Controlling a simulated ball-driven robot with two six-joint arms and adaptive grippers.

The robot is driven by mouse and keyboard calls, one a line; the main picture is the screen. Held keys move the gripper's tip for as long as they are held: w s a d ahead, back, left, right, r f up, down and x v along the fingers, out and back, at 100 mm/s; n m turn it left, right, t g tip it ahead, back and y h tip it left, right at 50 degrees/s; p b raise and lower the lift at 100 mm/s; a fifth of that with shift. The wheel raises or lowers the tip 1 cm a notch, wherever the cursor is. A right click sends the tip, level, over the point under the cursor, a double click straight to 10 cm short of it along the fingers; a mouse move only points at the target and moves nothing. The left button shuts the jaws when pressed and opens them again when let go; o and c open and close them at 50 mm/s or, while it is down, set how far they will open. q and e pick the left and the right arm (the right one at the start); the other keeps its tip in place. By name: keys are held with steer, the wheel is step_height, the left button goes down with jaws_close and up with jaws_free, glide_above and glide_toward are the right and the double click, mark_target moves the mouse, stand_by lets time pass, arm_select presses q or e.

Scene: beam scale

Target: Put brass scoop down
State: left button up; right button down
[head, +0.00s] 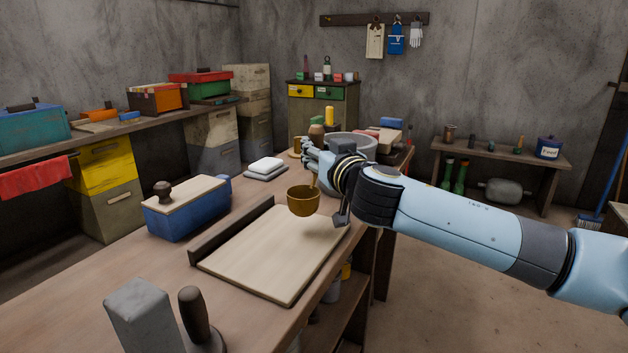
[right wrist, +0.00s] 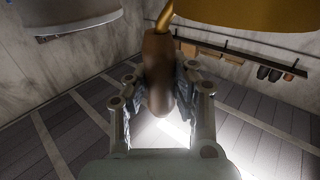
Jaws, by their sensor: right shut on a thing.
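The brass scoop (head: 303,203) hangs with its bowl over the far part of the pale wooden board (head: 260,262). It appears a little above the board, but the exact gap cannot be told. My right gripper (head: 314,154) is just above and beyond the bowl in the head view. In the right wrist view my right gripper (right wrist: 160,100) is shut around the scoop's brown wooden handle (right wrist: 157,60), with the brass bowl (right wrist: 265,14) at the top right. My left gripper is in neither view.
A blue box (head: 185,218) with a wooden lid stands left of the board. Folded white cloths (head: 266,166) lie behind. A grey block (head: 143,315) and a dark-handled tool (head: 194,315) stand at the front. A grey round container (head: 352,143) is beyond my gripper.

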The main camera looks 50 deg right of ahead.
steer(key=shift+w+f, duration=0.2)
steer(key=shift+w, duration=0.05)
steer(key=shift+a+f+b, duration=0.1)
steer(key=shift+f+b, duration=0.5)
steer(key=shift+f, duration=1.35)
steer(key=shift+f, duration=0.15)
steer(key=c, duration=1.2)
jaws_free()
steer(key=shift+o, duration=0.2)
